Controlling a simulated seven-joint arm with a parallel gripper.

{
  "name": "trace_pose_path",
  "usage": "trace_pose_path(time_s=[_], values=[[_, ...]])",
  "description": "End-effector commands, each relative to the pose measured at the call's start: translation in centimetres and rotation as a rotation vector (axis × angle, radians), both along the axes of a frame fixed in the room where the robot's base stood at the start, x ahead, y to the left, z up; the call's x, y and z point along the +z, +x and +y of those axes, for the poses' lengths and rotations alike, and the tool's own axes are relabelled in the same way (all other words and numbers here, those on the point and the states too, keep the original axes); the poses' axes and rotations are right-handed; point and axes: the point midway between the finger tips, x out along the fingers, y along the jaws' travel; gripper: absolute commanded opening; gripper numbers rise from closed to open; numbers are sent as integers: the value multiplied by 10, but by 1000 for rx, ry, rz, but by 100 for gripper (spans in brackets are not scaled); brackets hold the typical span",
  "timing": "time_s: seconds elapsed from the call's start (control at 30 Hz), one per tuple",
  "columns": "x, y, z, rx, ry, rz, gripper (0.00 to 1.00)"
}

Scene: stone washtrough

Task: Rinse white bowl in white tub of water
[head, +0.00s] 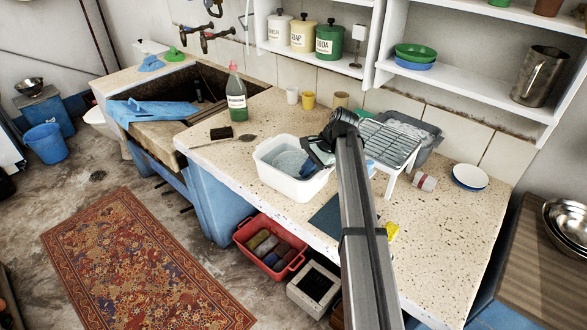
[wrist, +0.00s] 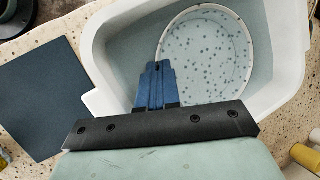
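The white tub (head: 283,186) stands on the speckled counter and holds pale blue-grey water; its rim (wrist: 92,55) also shows in the wrist view. The white bowl (wrist: 210,55) is inside the tub, with many dark grey spots showing across its inside. In the head view the bowl (head: 291,163) is small and partly hidden by the tub wall and my gripper. My gripper (wrist: 157,68) reaches down into the tub, its blue fingers close together at the bowl's near-left rim. They appear shut on that rim; the finger tips' far side is hidden.
A dark blue mat (wrist: 40,95) lies beside the tub. A green soap bottle (head: 236,95), a brush (head: 221,132) and a spoon are to the left. Cups (head: 309,100) stand behind. The right counter is mostly clear.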

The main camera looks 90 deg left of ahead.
Motion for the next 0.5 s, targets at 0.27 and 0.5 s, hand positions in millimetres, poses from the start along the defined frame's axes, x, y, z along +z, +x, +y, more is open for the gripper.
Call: trace_pose_path(time_s=[0.27,0.5], values=[[18,0,0,1,1,1,0],[33,0,0,1,1,1,0]])
